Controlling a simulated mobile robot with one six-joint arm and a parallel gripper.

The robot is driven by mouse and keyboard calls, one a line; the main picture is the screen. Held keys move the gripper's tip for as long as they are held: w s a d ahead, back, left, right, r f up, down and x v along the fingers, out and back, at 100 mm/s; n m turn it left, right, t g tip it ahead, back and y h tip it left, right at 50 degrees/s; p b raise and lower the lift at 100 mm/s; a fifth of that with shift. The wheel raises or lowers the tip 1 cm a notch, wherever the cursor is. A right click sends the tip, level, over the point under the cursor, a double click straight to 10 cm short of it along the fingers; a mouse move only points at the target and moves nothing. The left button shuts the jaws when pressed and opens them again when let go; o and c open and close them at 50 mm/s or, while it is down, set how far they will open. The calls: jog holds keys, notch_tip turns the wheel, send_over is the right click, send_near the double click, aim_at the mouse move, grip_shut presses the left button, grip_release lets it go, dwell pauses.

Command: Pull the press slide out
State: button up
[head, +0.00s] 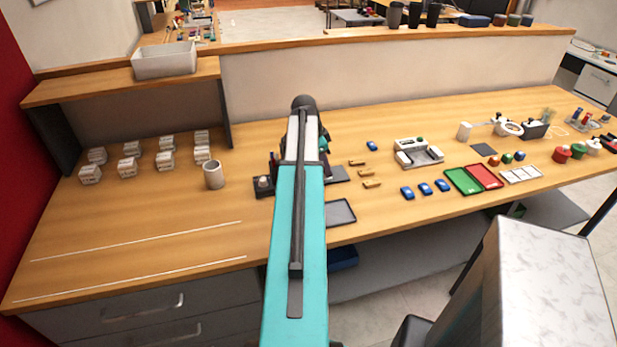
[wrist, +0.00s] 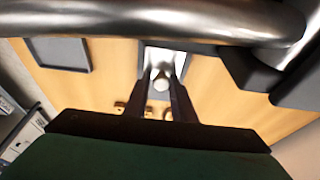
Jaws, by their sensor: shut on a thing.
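In the wrist view, the two dark fingers of my gripper (wrist: 162,97) are closed on a pale round knob (wrist: 160,84). The knob sits at the end of a grey slide piece (wrist: 149,52), which I take to be the press slide. In the head view my teal arm covers the gripper and most of a dark machine (head: 264,188), likely the press; only its edges show on both sides of the arm. How far the slide is out cannot be told.
A grey tray (head: 340,213) lies right of my arm, with brass pieces (head: 371,184) and blue blocks (head: 425,188) beyond. A grey cup (head: 213,174) and several white boxes (head: 129,167) stand left. A shiny metal bar (wrist: 150,20) crosses close above the fingers in the wrist view.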

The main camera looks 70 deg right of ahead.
aim_at(345, 172)
jog(key=shift+s+d+f, duration=0.2)
jog(key=shift+s+d, duration=0.8)
jog(key=shift+s, duration=0.3)
jog(key=shift+s+d+f, duration=0.2)
jog(key=shift+s+d, duration=0.8)
jog(key=shift+s, duration=0.3)
jog(key=o, duration=0.7)
jog(key=shift+r, duration=0.1)
jog(key=shift+c, duration=0.2)
jog(key=shift+o, duration=0.5)
notch_tip(345, 172, up, 7)
jog(key=p, duration=0.3)
jog(key=shift+d+p, duration=0.2)
jog(key=shift+p, duration=0.2)
jog(key=shift+r, duration=0.1)
